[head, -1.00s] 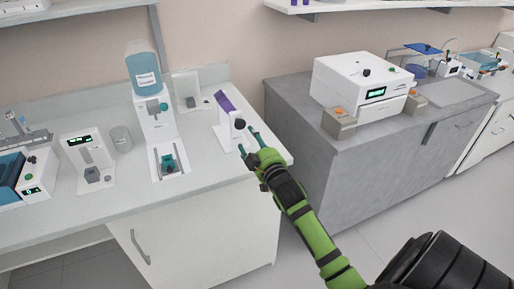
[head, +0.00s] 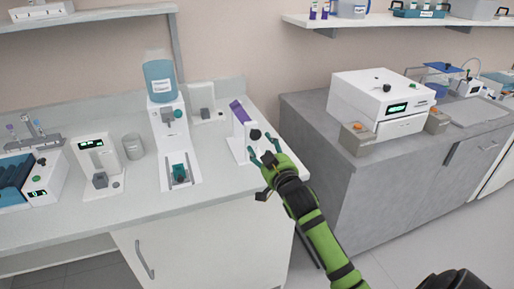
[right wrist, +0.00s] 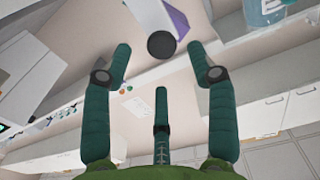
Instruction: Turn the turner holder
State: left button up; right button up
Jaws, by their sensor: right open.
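The turner holder appears to be the white stand (head: 242,128) with a slanted purple panel (head: 237,110) and a round black knob (head: 256,134), near the right end of the light counter. My right gripper (head: 264,147) is just in front of the knob, with its green fingers spread and empty. In the right wrist view, the knob (right wrist: 161,45) lies between the tips of the open right gripper (right wrist: 159,50), with a visible gap on both sides. The purple panel (right wrist: 171,18) shows behind it. My left gripper is not in view.
A dispenser with a blue bottle (head: 160,82) stands left of the holder, and a white device (head: 203,104) stands behind. A grey cabinet (head: 350,165) to the right carries a white box machine (head: 378,98). The front of the counter (head: 75,217) is clear.

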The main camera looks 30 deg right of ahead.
aim_at(256, 137)
jog(key=shift+w+d+m, duration=0.1)
jog(key=shift+w+m, duration=0.2)
jog(key=shift+w, duration=0.15)
jog(key=shift+w+d+r, duration=0.1)
jog(key=shift+w+r, duration=0.05)
jog(key=shift+w, duration=0.1)
jog(key=p+x, duration=0.1)
jog(key=x, duration=0.4)
jog(key=shift+w+d+p, duration=0.1)
jog(key=shift+w+p, duration=0.2)
jog(key=shift+c, duration=0.4)
jog(key=c, duration=1)
